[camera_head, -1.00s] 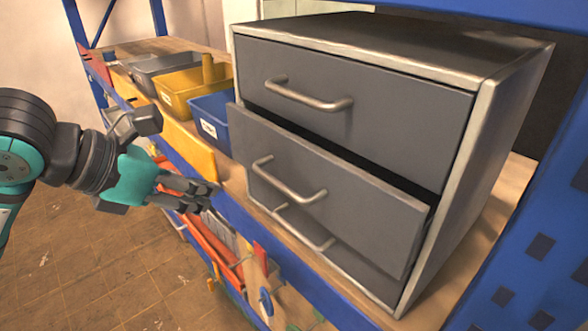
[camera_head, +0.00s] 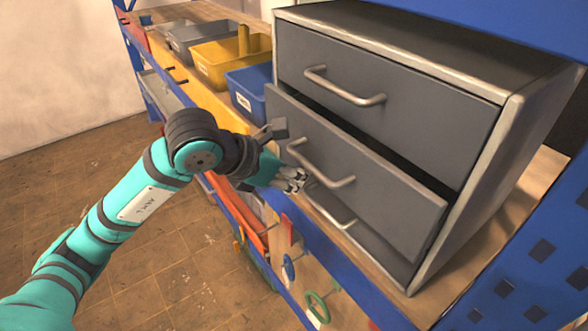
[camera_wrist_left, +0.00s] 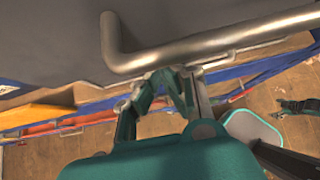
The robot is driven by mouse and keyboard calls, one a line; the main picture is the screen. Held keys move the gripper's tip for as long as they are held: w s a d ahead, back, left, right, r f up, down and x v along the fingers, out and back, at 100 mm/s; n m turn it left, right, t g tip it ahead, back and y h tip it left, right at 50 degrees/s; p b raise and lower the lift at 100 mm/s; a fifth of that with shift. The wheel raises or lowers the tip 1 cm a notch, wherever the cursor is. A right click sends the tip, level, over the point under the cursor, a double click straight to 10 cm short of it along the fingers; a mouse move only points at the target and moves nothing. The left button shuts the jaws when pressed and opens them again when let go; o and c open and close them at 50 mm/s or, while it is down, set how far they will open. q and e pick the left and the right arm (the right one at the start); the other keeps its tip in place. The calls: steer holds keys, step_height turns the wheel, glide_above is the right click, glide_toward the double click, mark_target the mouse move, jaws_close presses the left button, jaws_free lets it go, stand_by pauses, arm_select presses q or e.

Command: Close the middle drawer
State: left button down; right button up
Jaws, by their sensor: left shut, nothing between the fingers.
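The grey drawer cabinet (camera_head: 420,45) stands on the shelf with three stacked drawers. Its middle drawer (camera_head: 375,190) sticks out past the top drawer (camera_head: 390,100) and the bottom drawer (camera_head: 370,245). My left gripper (camera_head: 303,180) is at the left end of the middle drawer's handle (camera_head: 325,170), its fingers together and empty. In the left wrist view, the fingertips (camera_wrist_left: 172,80) are close to a metal handle bar (camera_wrist_left: 220,42) in front of a grey drawer face; whether they touch it I cannot tell.
A blue bin (camera_head: 250,90), a yellow bin (camera_head: 225,60) and a grey bin (camera_head: 190,38) stand on the wooden shelf left of the cabinet. A blue shelf post (camera_head: 530,250) rises at the right. The floor (camera_head: 180,240) at lower left is open.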

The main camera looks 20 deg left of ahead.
steer(key=shift+s, duration=0.2)
arm_select(q)
steer(key=w+d+b, duration=0.1)
steer(key=w+d, duration=0.1)
steer(key=shift+w, duration=0.3)
steer(key=shift+w+d, duration=0.25)
steer(key=shift+w, duration=0.05)
steer(key=shift+s+a+r, duration=0.1)
steer(key=shift+s+r, duration=0.05)
arm_select(e)
steer(key=shift+s+d+f, duration=0.25)
steer(key=shift+s+f, duration=0.1)
steer(key=shift+f, duration=0.3)
